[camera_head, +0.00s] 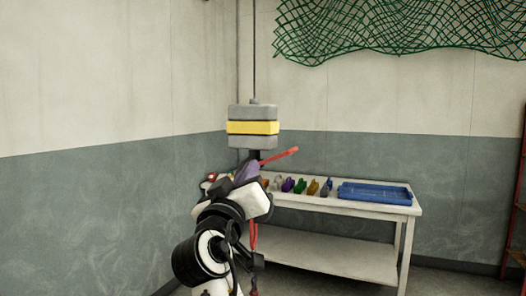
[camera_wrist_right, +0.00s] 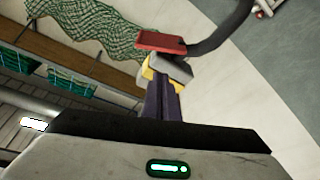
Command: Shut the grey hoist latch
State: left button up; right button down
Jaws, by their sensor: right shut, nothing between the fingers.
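The hoist block (camera_head: 253,112), grey with a yellow band, hangs on a cable in the middle of the head view. A red lever (camera_head: 281,155) sticks out to the right just below it. My right gripper (camera_head: 249,168), with purple fingers, is shut and empty just below the block. In the right wrist view its fingers (camera_wrist_right: 162,100) point toward a grey and yellow part (camera_wrist_right: 168,70) and a red piece (camera_wrist_right: 160,42). A dark curved bar (camera_wrist_right: 222,30) runs beside them. I cannot make out a grey latch; contact is unclear. My left gripper is out of view.
A white table (camera_head: 405,208) stands behind on the right, with a blue tray (camera_head: 375,194) and several small coloured items (camera_head: 300,186). A green net (camera_head: 400,30) hangs on the back wall. A reddish rack (camera_head: 519,200) stands at the far right.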

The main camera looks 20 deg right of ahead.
aim_at(268, 133)
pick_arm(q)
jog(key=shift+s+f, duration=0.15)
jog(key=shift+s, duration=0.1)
pick_arm(e)
jog(key=r, duration=0.2)
jog(key=shift+s+r+m+h, duration=0.35)
jog(key=shift+r+m+h, duration=0.05)
